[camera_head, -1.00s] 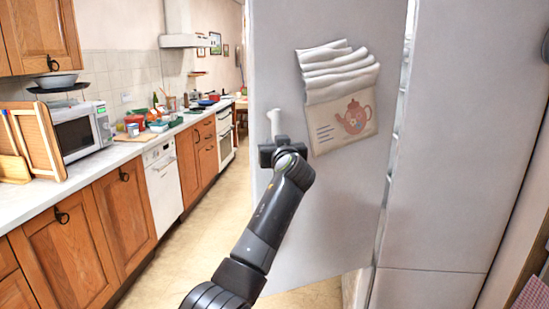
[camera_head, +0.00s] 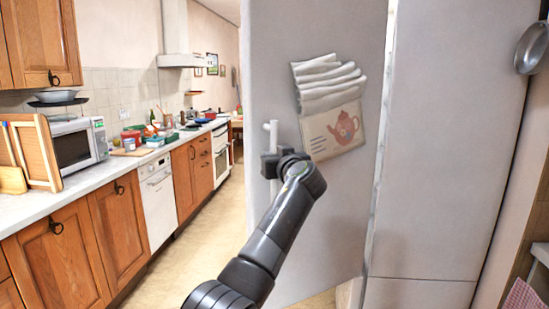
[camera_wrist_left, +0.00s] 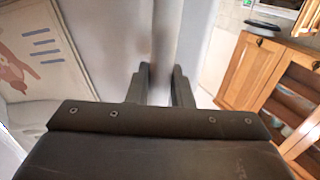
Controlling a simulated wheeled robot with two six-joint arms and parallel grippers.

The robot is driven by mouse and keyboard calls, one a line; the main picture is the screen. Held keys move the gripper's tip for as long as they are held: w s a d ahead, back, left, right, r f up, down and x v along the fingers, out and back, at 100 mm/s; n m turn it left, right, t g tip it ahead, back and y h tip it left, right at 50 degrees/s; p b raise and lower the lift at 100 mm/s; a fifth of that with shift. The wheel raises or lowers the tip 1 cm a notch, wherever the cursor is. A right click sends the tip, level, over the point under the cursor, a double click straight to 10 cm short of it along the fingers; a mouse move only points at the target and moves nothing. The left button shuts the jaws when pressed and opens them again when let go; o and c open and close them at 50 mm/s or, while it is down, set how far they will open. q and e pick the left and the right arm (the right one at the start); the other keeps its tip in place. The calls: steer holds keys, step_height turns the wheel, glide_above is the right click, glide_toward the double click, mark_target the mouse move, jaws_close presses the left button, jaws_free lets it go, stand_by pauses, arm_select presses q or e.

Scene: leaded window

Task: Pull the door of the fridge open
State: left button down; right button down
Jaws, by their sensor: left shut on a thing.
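The fridge door (camera_head: 310,220) is a tall pale grey panel. A light upright bar handle (camera_head: 273,132) is near its left edge; the handle also shows in the left wrist view (camera_wrist_left: 165,45). My left gripper (camera_head: 270,165) is shut on the handle, with a finger on each side of it in the left wrist view (camera_wrist_left: 160,85). The gripper hides the handle's middle. The door's lower edge slants, with its left side nearer me. A narrow pale strip (camera_head: 376,190) runs between the door and the grey panel (camera_head: 445,150) to its right. My right gripper is out of view.
A cloth (camera_head: 327,85) and a teapot picture (camera_head: 335,132) are on the door. Wooden cabinets (camera_head: 60,255) and a counter with a microwave (camera_head: 80,145) line the left. Bare floor (camera_head: 215,220) lies between them and the door. A pan (camera_head: 532,48) hangs at right.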

arm_select(q)
steer(key=c, duration=1.3)
jaws_free()
steer(key=shift+c, duration=0.2)
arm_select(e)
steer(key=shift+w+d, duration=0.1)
